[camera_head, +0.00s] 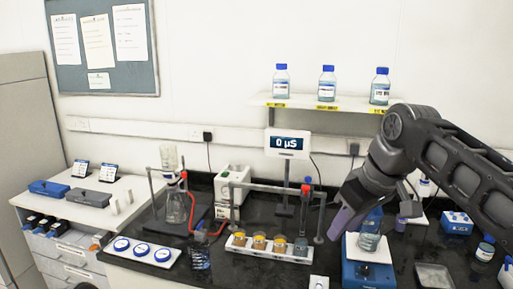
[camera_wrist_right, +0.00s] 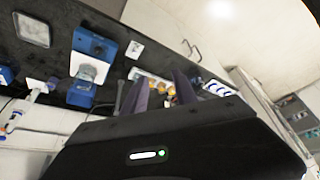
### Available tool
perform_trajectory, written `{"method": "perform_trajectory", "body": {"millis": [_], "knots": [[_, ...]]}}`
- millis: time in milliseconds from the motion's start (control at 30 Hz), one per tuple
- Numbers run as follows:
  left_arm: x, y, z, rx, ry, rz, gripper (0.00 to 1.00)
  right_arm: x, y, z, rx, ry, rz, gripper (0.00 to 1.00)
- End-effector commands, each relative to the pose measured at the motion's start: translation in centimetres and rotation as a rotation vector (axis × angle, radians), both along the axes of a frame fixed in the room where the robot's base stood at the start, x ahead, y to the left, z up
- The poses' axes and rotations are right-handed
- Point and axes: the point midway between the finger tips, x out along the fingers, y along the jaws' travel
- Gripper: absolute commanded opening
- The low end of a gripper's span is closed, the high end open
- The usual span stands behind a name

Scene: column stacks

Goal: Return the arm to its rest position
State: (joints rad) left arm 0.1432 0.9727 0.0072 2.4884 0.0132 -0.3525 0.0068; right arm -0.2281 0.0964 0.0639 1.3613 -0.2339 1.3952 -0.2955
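My right arm comes in from the right in the head view. Its gripper (camera_head: 342,222) has purple fingers that point down, in the air over the black bench near the beaker on the blue device. In the right wrist view the two fingers of this gripper (camera_wrist_right: 162,90) stand apart with nothing held between them. My left gripper is not in view.
A beaker (camera_head: 369,241) stands on a blue device (camera_head: 369,275) close to the right gripper. A white rack (camera_head: 238,249) with several amber-filled vessels lies to its left. A frame with a red-topped tube stands behind the rack. Bottles (camera_head: 328,84) stand on the wall shelf (camera_head: 300,101).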

Motion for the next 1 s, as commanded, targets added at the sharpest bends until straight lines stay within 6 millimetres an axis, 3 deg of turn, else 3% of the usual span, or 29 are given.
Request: {"method": "perform_trajectory", "body": {"millis": [333,533,667,767,867,1000], "knots": [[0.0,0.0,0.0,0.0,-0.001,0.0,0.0,4.1,1.7,1.0,0.089,-0.165,-0.063,0.34],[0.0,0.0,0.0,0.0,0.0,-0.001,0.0,7.0,4.5,-1.4,0.163,-0.244,-0.09,0.34],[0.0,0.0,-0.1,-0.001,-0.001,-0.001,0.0,9.1,6.8,-6.2,0.22,-0.258,-0.12,0.34],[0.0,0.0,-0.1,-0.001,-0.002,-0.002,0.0,10.2,8.5,-11.5,0.265,-0.251,-0.154,0.34],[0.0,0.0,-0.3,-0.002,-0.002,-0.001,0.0,10.2,10.1,-19.1,0.31,-0.215,-0.207,0.34],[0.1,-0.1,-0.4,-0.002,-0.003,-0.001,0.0,7.6,11.1,-30.5,0.355,-0.136,-0.303,0.34]]}}
